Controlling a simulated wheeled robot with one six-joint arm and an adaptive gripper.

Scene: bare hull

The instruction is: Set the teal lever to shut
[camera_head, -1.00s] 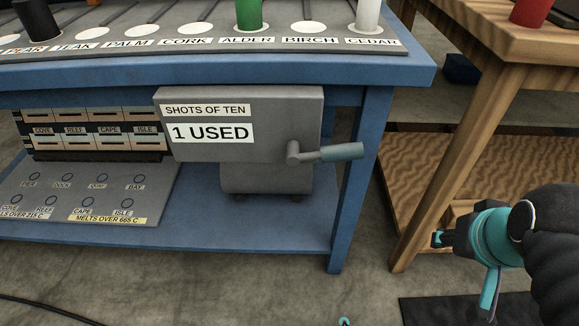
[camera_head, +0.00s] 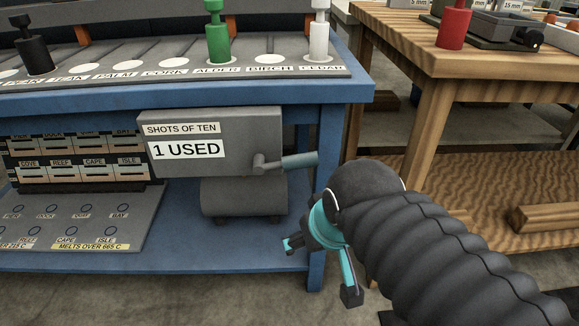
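The teal lever (camera_head: 300,161) sticks out to the right from a grey pivot on the front of a grey box (camera_head: 225,135), tilted slightly upward. The box is labelled "SHOTS OF TEN" and "1 USED". No mark for shut shows beside the lever. My gripper (camera_head: 292,244), black and teal, is below the lever, apart from it in the picture and in front of the blue bench's right leg. Its fingers are small and partly hidden behind my wrist, so I cannot tell how far apart they are. I see nothing held in it.
The box hangs under the blue bench top (camera_head: 200,91), above a grey cylinder (camera_head: 235,197). The bench's right leg (camera_head: 317,262) stands close behind my gripper. A wooden table (camera_head: 450,65) stands at right. Green (camera_head: 218,40) and white (camera_head: 319,38) handles rise above the bench.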

